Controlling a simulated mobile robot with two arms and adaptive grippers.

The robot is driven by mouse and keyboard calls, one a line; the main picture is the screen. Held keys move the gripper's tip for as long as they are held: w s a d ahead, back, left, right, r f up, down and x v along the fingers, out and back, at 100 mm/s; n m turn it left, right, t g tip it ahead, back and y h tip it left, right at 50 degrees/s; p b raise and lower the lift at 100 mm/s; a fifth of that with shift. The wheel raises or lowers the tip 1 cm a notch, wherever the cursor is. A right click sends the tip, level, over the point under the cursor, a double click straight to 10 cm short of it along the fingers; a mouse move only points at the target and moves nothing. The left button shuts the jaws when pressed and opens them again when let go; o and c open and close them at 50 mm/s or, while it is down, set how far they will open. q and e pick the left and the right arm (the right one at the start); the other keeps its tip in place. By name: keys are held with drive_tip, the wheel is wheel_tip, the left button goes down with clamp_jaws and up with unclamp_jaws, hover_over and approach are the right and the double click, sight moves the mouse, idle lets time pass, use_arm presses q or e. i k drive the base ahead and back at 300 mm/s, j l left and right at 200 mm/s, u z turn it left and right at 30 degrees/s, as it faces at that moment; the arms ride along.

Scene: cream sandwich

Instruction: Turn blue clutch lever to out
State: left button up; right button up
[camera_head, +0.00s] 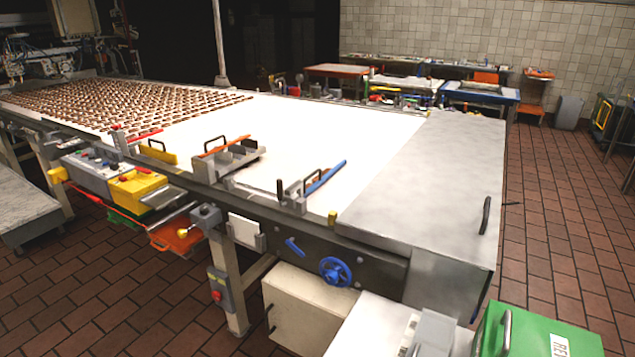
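A short blue lever (294,247) sits on the dark side panel (375,267) of the long conveyor table, left of a blue handwheel (335,271). It slants, with its upper end to the left and its lower end to the right. No label for in or out is readable beside it. A longer blue bar (326,177) lies tilted above the table's near edge, by a grey bracket. Neither of my grippers shows in the head view, and nothing is seen touching the blue lever.
A cream cabinet (308,310) stands below the handwheel. A green box (537,332) is at the bottom right. A grey control box with a red button (217,290) hangs on the table leg. Rows of brown pieces (110,100) cover the belt's far left. Tiled floor (560,230) is open at right.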

sight(288, 242)
drive_tip(key=j, duration=0.35)
drive_tip(key=j+z, duration=0.3)
drive_tip(key=j, duration=0.6)
drive_tip(key=j+z, duration=0.35)
drive_tip(key=j, duration=0.6)
drive_tip(key=i+j+z, duration=0.1)
drive_tip(key=i+j, duration=0.15)
drive_tip(key=i+j+z, duration=0.15)
drive_tip(key=j, duration=0.3)
drive_tip(key=i+j+z, duration=0.1)
drive_tip(key=i+j, duration=0.15)
drive_tip(key=j, duration=0.15)
drive_tip(key=i+j, duration=0.1)
drive_tip(key=j, duration=0.4)
drive_tip(key=i+z, duration=0.05)
